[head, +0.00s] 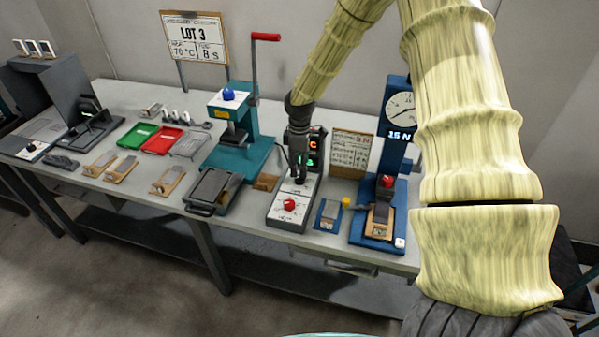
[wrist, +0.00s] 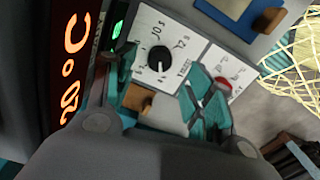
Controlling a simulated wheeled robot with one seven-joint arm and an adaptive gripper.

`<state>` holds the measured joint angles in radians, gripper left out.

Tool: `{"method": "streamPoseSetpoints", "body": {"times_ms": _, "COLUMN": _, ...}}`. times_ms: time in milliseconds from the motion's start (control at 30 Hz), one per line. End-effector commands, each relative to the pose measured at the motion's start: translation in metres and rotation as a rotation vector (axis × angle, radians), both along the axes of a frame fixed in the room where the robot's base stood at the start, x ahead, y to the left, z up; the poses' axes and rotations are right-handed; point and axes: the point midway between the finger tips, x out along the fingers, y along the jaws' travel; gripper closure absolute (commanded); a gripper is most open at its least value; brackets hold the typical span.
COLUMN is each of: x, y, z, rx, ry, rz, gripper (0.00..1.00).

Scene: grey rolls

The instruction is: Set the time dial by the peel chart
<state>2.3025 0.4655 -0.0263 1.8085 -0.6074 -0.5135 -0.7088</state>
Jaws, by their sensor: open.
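The time dial (wrist: 159,60) is a black knob on a white plate with "10 s" and "12 s" marks, in the wrist view. Its pointer is too small to read surely. My gripper (wrist: 164,76) is open, its teal fingers on either side of the dial in the picture; I see no contact. In the head view my gripper (head: 299,172) hangs over the grey control box (head: 284,217) and hides the dial. The peel chart (head: 349,152) is a tan board with a white sheet right of the box; its print is unreadable here.
A red button (head: 289,205) sits on the box's front, near my gripper. An orange temperature display (wrist: 72,70) stands close by. A blue tester (head: 397,170) reading about 15 N stands right, a teal press (head: 237,145) left. A LOT 3 sign (head: 195,38) shows 8 s.

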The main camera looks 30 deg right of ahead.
Motion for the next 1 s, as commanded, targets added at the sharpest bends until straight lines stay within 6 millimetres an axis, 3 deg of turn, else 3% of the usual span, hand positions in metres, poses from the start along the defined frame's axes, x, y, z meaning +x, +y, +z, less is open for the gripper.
{"method": "streamPoseSetpoints", "body": {"times_ms": 200, "x": 0.001, "y": 0.000, "z": 0.037, "rx": 0.000, "ry": -0.004, "rz": 0.000, "gripper": 0.47}}
{"method": "streamPoseSetpoints", "body": {"times_ms": 400, "x": 0.000, "y": 0.000, "z": 0.060, "rx": -0.001, "ry": -0.002, "rz": 0.001, "gripper": 0.47}}
{"method": "streamPoseSetpoints", "body": {"times_ms": 600, "x": 0.000, "y": -0.001, "z": 0.071, "rx": 0.000, "ry": 0.000, "rz": 0.001, "gripper": 0.47}}
{"method": "streamPoseSetpoints", "body": {"times_ms": 1000, "x": 0.000, "y": -0.001, "z": 0.071, "rx": 0.000, "ry": 0.000, "rz": 0.000, "gripper": 0.47}}
